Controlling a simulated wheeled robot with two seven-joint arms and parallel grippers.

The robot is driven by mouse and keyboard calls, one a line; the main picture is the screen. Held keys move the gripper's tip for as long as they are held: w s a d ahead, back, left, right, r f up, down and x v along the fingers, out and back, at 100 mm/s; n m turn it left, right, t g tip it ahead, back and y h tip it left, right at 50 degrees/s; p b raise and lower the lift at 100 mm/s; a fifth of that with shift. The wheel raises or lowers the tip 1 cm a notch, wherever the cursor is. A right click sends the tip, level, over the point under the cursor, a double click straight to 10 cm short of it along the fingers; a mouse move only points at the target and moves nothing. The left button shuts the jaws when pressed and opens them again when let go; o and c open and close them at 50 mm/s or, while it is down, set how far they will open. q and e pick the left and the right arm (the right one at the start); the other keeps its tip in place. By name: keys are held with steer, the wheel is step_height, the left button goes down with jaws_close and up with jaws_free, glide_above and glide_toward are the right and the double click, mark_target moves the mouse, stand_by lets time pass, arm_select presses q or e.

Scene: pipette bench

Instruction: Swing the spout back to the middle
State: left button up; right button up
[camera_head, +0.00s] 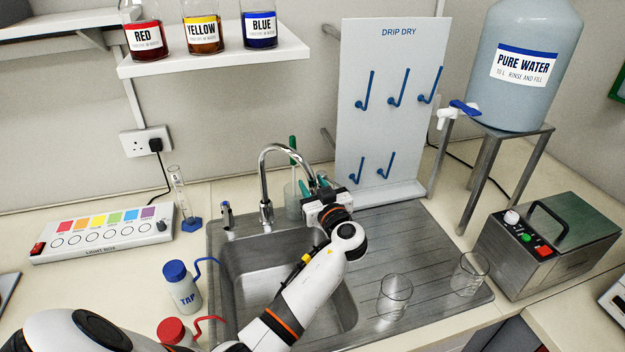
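The chrome spout (283,148) rises from its base at the back of the sink and arches to the right. Its outlet end is over the right back part of the basin, close to my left gripper (318,196). My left arm reaches in from the lower left across the basin (255,275). The gripper's fingers are largely hidden by its own body, so I cannot tell whether they are open or touch the spout. A small tap lever (228,215) stands left of the spout base. My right gripper is out of view.
A beaker with brushes (292,203) stands behind the spout. Two clear glasses (394,296) (469,272) stand on the drainer (420,250). A blue-capped TAP bottle (184,290) and a red-capped bottle (174,334) stand left of the basin. The drip-dry board (385,130) rises behind.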

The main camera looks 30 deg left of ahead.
arm_select(q)
steer(key=shift+w+a, duration=0.15)
steer(key=shift+a, duration=0.15)
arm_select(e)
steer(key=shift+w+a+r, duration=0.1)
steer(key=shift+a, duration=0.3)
arm_select(q)
jaws_close()
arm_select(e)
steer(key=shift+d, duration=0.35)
